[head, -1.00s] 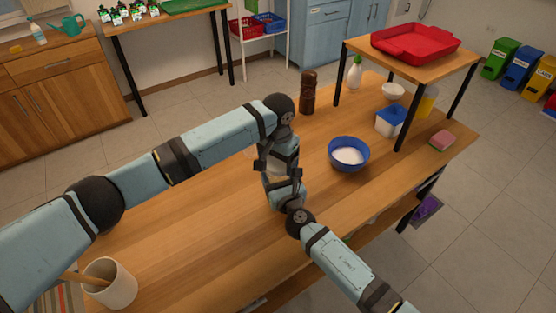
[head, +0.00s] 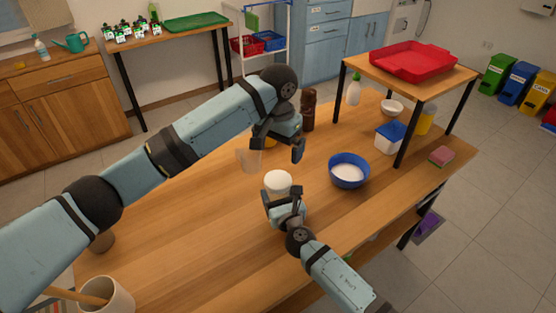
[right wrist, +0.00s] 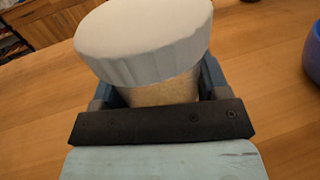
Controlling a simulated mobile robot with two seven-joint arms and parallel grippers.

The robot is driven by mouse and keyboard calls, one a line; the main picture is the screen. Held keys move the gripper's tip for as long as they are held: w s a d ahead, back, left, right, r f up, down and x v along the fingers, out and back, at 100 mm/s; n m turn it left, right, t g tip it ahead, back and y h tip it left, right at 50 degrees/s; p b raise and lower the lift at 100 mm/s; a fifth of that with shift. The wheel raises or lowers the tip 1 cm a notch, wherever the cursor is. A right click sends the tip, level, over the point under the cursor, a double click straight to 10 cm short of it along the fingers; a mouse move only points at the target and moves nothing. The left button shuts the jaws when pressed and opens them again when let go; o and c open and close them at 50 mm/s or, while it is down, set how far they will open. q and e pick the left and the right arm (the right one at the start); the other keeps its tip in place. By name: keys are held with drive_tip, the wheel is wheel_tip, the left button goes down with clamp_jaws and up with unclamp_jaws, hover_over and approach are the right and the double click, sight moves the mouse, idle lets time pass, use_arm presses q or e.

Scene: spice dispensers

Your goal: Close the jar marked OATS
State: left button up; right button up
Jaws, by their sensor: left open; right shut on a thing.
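A jar with a wide white lid (head: 278,181) stands on the table in the middle of the head view. In the right wrist view the white lid (right wrist: 145,35) sits on top of the jar, and pale tan contents show through the jar body (right wrist: 165,90). No OATS marking is readable. My right gripper (head: 284,200) is shut around the jar body from the near side, below the lid. My left gripper (head: 279,146) is open and empty, above and behind the jar, apart from the lid.
A clear container (head: 249,158) stands behind-left of the jar. A blue bowl of white contents (head: 349,181) is to the right, and a brown grinder (head: 308,110) behind. A small raised shelf holds a red tray (head: 412,68). The table's left front is mostly clear.

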use_arm(q)
drive_tip(key=shift+r, duration=0.5)
use_arm(e)
drive_tip(key=o, duration=1.8)
drive_tip(key=v, duration=1.4)
drive_tip(key=shift+w, duration=0.1)
use_arm(q)
drive_tip(key=shift+r, duration=0.25)
